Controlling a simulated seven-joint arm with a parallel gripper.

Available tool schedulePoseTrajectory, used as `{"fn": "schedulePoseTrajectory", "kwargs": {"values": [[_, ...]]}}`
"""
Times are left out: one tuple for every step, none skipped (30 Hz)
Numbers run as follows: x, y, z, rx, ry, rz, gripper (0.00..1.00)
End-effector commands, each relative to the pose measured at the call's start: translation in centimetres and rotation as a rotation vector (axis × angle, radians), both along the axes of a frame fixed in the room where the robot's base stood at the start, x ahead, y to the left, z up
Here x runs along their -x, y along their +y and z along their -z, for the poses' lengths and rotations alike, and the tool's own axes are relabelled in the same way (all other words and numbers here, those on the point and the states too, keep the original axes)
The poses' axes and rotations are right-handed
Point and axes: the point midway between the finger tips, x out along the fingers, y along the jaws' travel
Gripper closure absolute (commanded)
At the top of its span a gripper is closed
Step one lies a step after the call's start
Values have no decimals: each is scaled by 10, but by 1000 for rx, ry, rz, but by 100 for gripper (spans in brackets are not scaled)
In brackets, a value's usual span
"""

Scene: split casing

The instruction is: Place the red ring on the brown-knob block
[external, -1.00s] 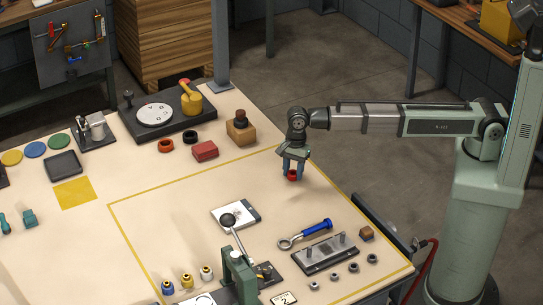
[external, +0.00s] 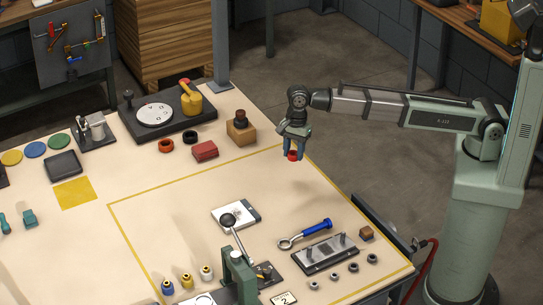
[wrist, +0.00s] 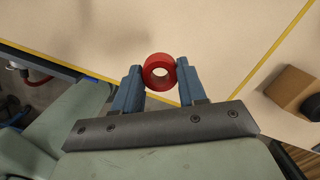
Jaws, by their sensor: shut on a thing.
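My gripper (external: 293,149) is shut on the red ring (external: 293,156) and holds it up above the table near its right edge. In the wrist view the red ring (wrist: 160,71) sits between the two blue fingertips (wrist: 158,74), with its hole showing. The brown-knob block (external: 241,131) is a tan wooden block with a dark brown knob on top. It stands on the table to the left of my gripper, apart from it. In the wrist view the block (wrist: 292,88) shows at the right edge, partly cut off.
A red block (external: 205,151), an orange-red ring (external: 166,146) and a black ring (external: 190,137) lie left of the brown-knob block. A dark plate with a yellow-handled part (external: 191,101) stands behind them. The table between my gripper and the block looks clear.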

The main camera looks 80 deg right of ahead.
Motion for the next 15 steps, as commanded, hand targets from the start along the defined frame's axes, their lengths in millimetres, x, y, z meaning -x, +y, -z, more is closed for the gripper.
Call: {"fn": "schedulePoseTrajectory", "kwargs": {"values": [[-1, 0, -5, -1, -1, 0, 88], [-1, 0, -7, -1, -1, 1, 88], [-1, -1, -10, -1, -1, 2, 88], [-2, -3, -12, -1, -2, 5, 88], [-2, -5, -13, -1, -1, 8, 88], [-4, -9, -15, 0, 0, 14, 88], [-5, -13, -16, 0, 0, 21, 88], [-7, -19, -17, 0, -1, 28, 88], [-11, -27, -19, 0, 0, 41, 88], [-14, -34, -21, 0, -1, 52, 88], [-17, -42, -23, 0, 0, 64, 88], [-24, -53, -26, 0, 0, 82, 88], [-31, -61, -30, 0, -1, 95, 88], [-39, -70, -33, -1, -1, 110, 88], [-51, -81, -40, -1, -2, 128, 88]]}}
